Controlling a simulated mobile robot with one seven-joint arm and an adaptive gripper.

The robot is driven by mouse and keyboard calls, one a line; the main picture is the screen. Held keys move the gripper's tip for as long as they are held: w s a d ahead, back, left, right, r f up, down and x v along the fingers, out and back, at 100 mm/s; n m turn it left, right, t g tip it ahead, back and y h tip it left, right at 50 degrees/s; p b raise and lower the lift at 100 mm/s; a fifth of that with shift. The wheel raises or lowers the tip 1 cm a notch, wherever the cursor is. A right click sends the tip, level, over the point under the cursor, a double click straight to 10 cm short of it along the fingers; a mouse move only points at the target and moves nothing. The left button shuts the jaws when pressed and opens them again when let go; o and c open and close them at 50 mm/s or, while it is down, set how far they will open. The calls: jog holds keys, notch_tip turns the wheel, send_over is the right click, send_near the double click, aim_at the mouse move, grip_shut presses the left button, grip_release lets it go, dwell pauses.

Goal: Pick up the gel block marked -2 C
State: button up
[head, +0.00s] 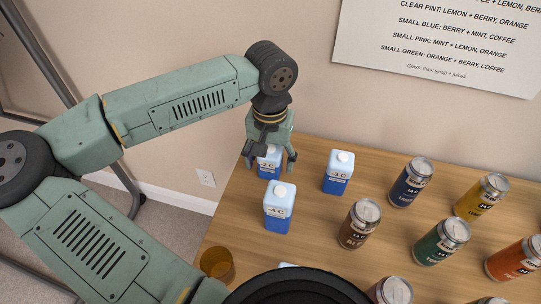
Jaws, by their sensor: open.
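The gel block marked -2 C (269,166) is a white-topped, blue-bottomed carton shape standing upright near the back left edge of the wooden table. My gripper (268,164) is open and points down over it, with its fingers at the block's left and right sides. The gripper hides the block's top, and whether the fingers touch it I cannot tell. A similar block marked -4 C (279,212) stands in front of it, and one marked -3 C (338,177) stands to its right.
Several drink cans stand on the table (305,160), including a dark blue one (409,186) and a brown one (356,231). An amber cup (217,265) is at the left edge. The wall is close behind, with a recipe sign (440,55) on it.

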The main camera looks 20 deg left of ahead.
jog(key=shift+f, duration=0.85)
jog(key=c, duration=1.4)
